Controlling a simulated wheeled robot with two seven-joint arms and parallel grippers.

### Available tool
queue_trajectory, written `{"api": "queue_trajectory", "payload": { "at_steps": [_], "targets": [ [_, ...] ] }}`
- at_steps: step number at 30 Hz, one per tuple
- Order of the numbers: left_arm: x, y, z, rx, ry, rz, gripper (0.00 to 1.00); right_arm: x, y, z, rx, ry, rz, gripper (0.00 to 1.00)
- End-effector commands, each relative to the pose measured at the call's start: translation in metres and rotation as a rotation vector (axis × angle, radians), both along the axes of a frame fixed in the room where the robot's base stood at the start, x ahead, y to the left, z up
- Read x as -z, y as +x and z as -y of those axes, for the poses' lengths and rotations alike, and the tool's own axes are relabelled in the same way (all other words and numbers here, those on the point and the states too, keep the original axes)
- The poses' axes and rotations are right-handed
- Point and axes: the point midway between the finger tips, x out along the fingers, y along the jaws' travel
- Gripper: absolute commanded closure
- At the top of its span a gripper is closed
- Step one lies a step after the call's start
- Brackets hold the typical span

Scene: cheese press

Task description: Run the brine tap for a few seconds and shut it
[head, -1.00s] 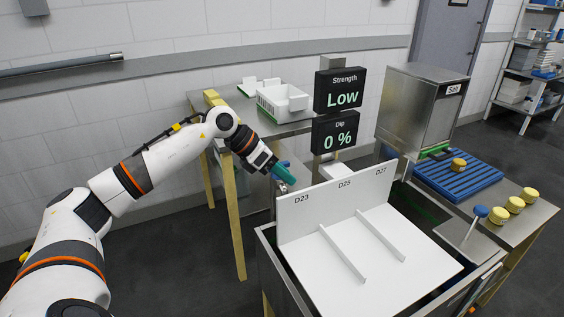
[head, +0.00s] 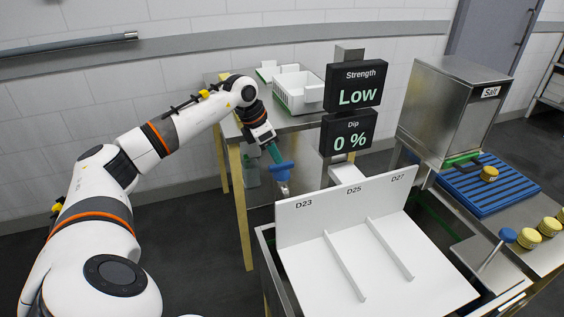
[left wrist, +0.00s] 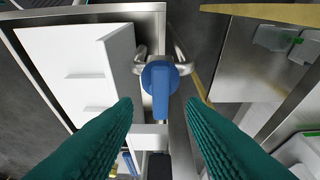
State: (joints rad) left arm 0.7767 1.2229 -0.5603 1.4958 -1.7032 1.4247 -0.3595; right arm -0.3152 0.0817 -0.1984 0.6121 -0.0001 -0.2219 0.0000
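The brine tap has a blue lever handle (head: 281,172) above a metal body, at the left rear edge of the brine tank (head: 262,252). In the left wrist view the blue handle (left wrist: 160,80) lies ahead, between and just beyond my green fingertips, with a curved metal pipe behind it. My left gripper (head: 274,155) points down at the handle; its fingers are wide apart in the wrist view (left wrist: 160,104) and hold nothing. No brine stream can be made out. My right gripper is out of view.
Black displays read Strength Low (head: 356,85) and Dip 0 % (head: 348,133). A white divided board (head: 375,262) covers the tank top. A steel side table (head: 300,122) stands behind my left gripper. A salt box (head: 450,105) and blue rack (head: 485,190) stand right.

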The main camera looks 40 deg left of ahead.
Motion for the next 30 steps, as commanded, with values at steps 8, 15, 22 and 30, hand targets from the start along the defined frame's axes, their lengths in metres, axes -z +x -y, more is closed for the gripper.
{"api": "queue_trajectory", "payload": {
  "at_steps": [8, 15, 22, 30],
  "targets": [
    [0.042, 0.016, 0.009, 0.001, -0.002, -0.001, 0.62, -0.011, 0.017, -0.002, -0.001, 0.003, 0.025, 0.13],
    [0.054, 0.02, 0.011, 0.0, 0.0, 0.001, 0.62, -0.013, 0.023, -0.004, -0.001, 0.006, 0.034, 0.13],
    [0.054, 0.02, 0.011, 0.0, 0.0, 0.001, 0.63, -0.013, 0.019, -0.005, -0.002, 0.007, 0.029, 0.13],
    [0.054, 0.02, 0.011, 0.0, -0.001, 0.002, 1.0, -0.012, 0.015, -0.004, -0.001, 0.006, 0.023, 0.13]
  ]
}}
